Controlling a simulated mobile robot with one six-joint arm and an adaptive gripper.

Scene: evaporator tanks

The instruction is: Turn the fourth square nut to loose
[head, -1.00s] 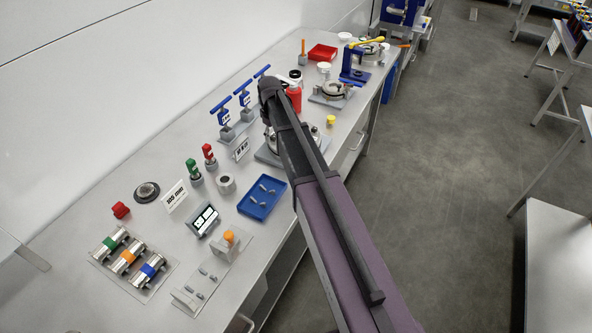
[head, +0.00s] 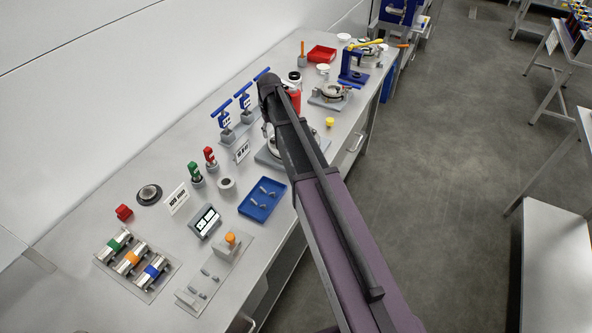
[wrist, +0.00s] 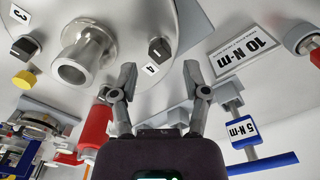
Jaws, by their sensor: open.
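The fourth square nut (wrist: 160,48) is a small dark block on a light round flange plate (wrist: 120,20), beside a "4" label (wrist: 150,69) in the wrist view. A short metal pipe stub (wrist: 85,55) stands left of it. Another dark nut (wrist: 25,46) sits near a "3" label at far left. My gripper (wrist: 159,75) is open and empty, its two fingertips apart, just below the fourth nut in the picture. In the head view my arm hides the gripper and most of the flange base (head: 268,155).
Blue-handled torque wrenches labelled 5 N-m (wrist: 242,130) and a 10 N-m sign (wrist: 245,45) are close on the right. A red cylinder (wrist: 95,130) is at left. A blue tray (head: 262,199) lies nearer on the bench.

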